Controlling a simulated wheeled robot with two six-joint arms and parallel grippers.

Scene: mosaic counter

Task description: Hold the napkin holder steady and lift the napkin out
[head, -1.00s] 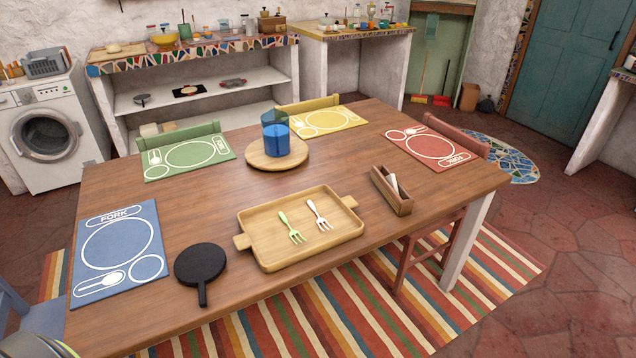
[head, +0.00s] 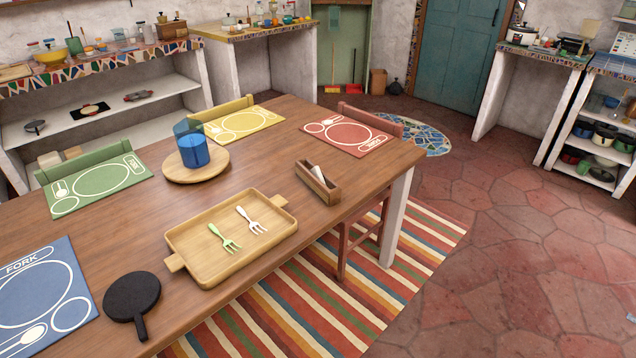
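The napkin holder (head: 325,191) is a small wooden box near the right end of the table. A white napkin (head: 317,173) stands tilted in it, its upper part showing above the rim and its lower part hidden inside. Neither of my grippers shows in the head view, and nothing touches the holder or the napkin.
The wooden table (head: 330,235) carries a tray (head: 188,261) with two forks left of the holder, a round board (head: 212,171) with a blue cup (head: 195,153), a black trivet (head: 131,294) and several placemats. Open tiled floor (head: 450,270) lies right of the table.

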